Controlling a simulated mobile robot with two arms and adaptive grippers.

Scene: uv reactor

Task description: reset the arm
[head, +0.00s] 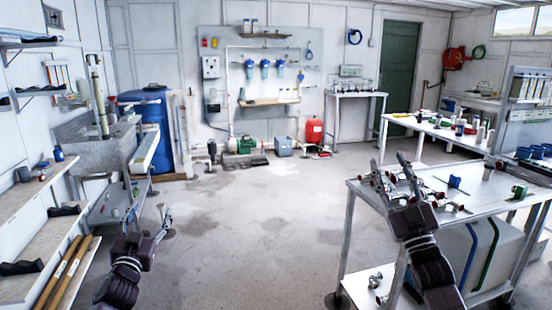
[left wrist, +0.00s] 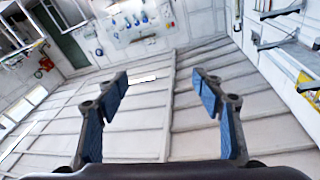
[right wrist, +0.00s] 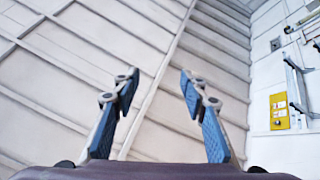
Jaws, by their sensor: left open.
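My left gripper (head: 150,217) is low at the left of the head view, in front of the open floor. Its two blue-padded fingers stand wide apart in the left wrist view (left wrist: 163,90), with nothing between them. My right gripper (head: 392,168) points upward and overlaps the left part of the steel table (head: 478,195) in the head view. In the right wrist view (right wrist: 158,88) its fingers are apart and empty, with the wall and ceiling panels behind them.
Several pipe fittings and valves, including a green-bodied one (head: 519,191), lie on the steel table. A sink (head: 98,145) and a blue barrel (head: 158,130) stand at the left. A pump (head: 243,145) sits by the back wall. The middle floor (head: 255,215) is clear.

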